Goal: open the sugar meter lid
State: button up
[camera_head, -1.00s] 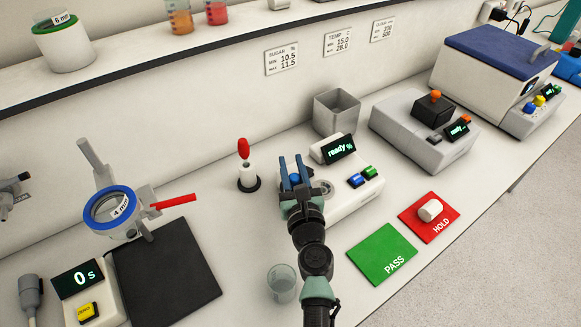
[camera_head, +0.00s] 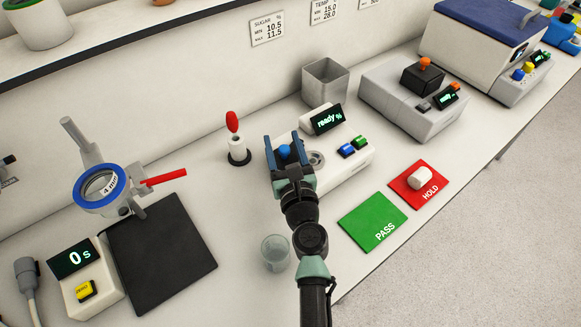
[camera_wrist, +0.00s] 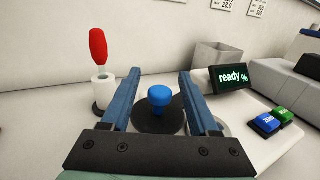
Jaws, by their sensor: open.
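The sugar meter (camera_head: 338,177) is a white box with a lit display reading "ready %" (camera_head: 327,118). Its lid is a dark disc (camera_wrist: 146,122) with a blue knob (camera_wrist: 160,96), clear in the wrist view; the knob also shows in the head view (camera_head: 284,151). My gripper (camera_head: 283,138) is open, its two blue fingers to the left and right of the knob with a gap on each side. In the wrist view the fingers (camera_wrist: 159,72) reach past the knob. A grey ringed round part (camera_head: 316,158) shows right of the lid, partly hidden by my finger.
A red-topped white holder (camera_head: 237,145) stands left of my gripper. A grey open bin (camera_head: 326,82) stands behind the meter. Blue and green buttons (camera_head: 353,146) are on its right side. A clear cup (camera_head: 275,253) stands in front, near my arm. PASS (camera_head: 372,223) and HOLD mats lie right.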

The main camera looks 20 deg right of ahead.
jog(key=s+a, duration=0.1)
jog(key=s, duration=1)
jog(key=shift+a, duration=0.25)
